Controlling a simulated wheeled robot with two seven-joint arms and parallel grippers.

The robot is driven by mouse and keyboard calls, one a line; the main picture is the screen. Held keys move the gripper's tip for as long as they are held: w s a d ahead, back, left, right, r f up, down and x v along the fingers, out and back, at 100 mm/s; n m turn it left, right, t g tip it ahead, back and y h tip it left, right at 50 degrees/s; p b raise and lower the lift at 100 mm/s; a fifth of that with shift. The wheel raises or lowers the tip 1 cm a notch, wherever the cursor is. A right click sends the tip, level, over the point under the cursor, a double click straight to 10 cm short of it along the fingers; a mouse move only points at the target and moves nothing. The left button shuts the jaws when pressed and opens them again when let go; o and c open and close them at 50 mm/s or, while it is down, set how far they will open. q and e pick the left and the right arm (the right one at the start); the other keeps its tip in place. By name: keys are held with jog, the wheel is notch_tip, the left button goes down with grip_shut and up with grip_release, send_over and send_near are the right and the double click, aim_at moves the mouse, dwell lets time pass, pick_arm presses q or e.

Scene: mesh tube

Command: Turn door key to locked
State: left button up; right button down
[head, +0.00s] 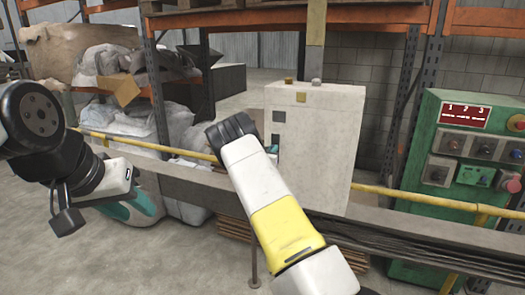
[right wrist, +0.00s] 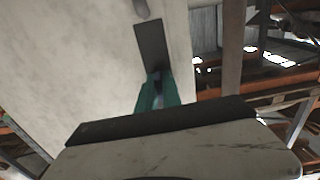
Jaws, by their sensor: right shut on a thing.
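The pale grey cabinet door (head: 322,150) stands in the middle of the head view, with dark square plates on its left side. In the right wrist view the door (right wrist: 80,60) fills the upper left, with a dark upright plate (right wrist: 152,45) on it. My right gripper (right wrist: 158,84) is shut at the lower end of this plate, its teal fingers close together. The key is between them and almost wholly hidden, so its angle cannot be told. In the head view my right forearm and wrist cover most of this gripper. My left gripper (head: 66,215) hangs at the left, away from the cabinet; its opening is unclear.
A green control box (head: 455,200) with several knobs stands at the right. Orange shelving with wrapped sacks (head: 120,60) stands behind at the left. Open floor shows at the lower left.

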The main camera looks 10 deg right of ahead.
jog(key=c, duration=1.5)
grip_release()
jog(key=shift+a, duration=0.1)
jog(key=v, duration=0.7)
jog(key=shift+s+a, duration=0.15)
jog(key=shift+s, duration=0.15)
